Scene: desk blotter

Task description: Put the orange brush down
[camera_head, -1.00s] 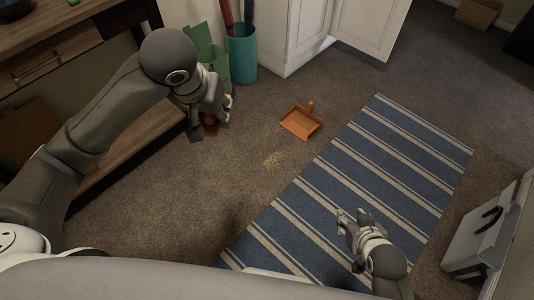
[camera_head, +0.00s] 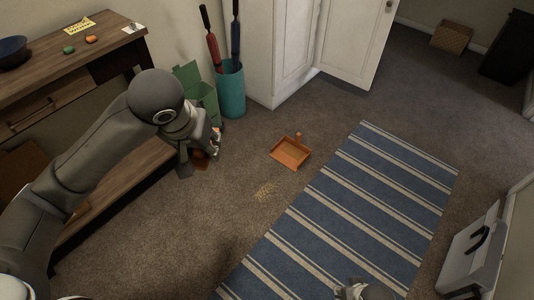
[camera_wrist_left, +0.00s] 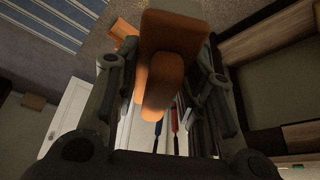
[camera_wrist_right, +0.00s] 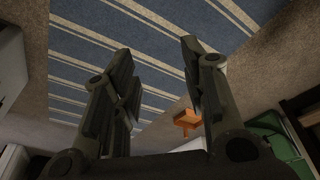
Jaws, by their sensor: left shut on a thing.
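The orange brush (camera_wrist_left: 160,75) is in my left gripper (camera_wrist_left: 165,85), between its two fingers in the left wrist view. In the head view my left gripper (camera_head: 205,148) is beside the wooden bench, and the brush (camera_head: 201,161) shows only in part behind the fingers, above the carpet. Whether the brush touches the floor cannot be told. My right gripper (camera_wrist_right: 158,75) is open and empty over the striped rug. In the head view only a part of it shows at the bottom edge.
An orange dustpan (camera_head: 290,153) lies on the carpet, with a patch of crumbs (camera_head: 265,191) near it. A teal umbrella stand (camera_head: 231,90) and a green bin (camera_head: 203,95) stand behind my left gripper. A striped rug (camera_head: 350,215) and a grey toolbox (camera_head: 470,255) are to the right.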

